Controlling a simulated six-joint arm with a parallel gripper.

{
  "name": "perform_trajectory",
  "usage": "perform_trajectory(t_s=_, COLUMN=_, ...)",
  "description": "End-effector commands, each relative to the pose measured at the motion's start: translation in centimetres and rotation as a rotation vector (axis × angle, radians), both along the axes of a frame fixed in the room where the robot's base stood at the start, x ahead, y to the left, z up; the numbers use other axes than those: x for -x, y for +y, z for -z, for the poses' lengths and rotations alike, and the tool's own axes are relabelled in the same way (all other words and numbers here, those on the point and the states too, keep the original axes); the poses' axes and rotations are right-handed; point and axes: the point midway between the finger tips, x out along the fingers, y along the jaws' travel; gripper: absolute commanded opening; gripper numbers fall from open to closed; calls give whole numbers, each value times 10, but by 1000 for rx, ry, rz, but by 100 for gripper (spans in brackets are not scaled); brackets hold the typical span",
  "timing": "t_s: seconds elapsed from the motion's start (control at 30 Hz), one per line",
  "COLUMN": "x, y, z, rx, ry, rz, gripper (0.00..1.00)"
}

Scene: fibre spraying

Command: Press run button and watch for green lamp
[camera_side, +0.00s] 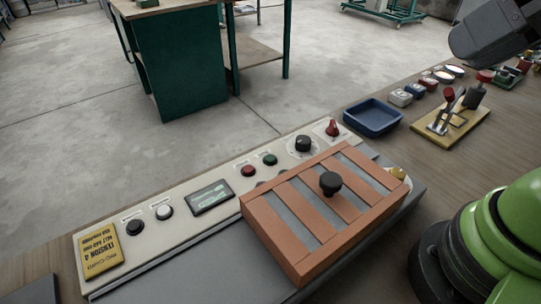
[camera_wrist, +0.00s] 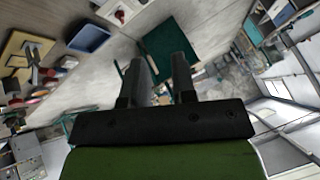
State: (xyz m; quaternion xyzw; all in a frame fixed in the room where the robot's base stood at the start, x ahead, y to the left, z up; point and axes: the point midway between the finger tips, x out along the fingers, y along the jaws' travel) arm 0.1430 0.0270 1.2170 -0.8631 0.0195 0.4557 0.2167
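A pale control panel (camera_side: 110,270) runs along the bench in the side view. It carries a black button (camera_side: 135,227), a white button (camera_side: 164,211), a small display (camera_side: 212,197), a dark red round fitting (camera_side: 248,171) and a dark green round fitting (camera_side: 270,159). Their labels are too small to read, so I cannot tell which is the run button. The green fitting looks dark, not glowing. In the wrist view, the two fingers of my gripper (camera_wrist: 160,62) stand apart with nothing between them. They point out over the floor, away from the panel.
A slatted copper-coloured cover (camera_side: 275,240) with a black knob (camera_side: 330,183) stands beside the buttons. A black dial (camera_side: 303,145) and red switch (camera_side: 332,128) are behind it. A blue tray (camera_side: 373,118) and a yellow board (camera_side: 462,130) with a lever clamp stand further right.

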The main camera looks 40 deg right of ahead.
Motion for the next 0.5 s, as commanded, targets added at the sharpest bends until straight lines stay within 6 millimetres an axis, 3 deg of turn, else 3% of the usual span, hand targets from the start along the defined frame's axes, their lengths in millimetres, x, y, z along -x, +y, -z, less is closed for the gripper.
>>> perform_trajectory(t_s=0.03, x=0, y=0, z=0, rx=0, ry=0, rz=0, gripper=13)
perform_trajectory(t_s=0.1, x=0, y=0, z=0, rx=0, ry=0, rz=0, gripper=0)
perform_trajectory(t_s=0.5, x=0, y=0, z=0, rx=0, ry=0, rz=0, gripper=0)
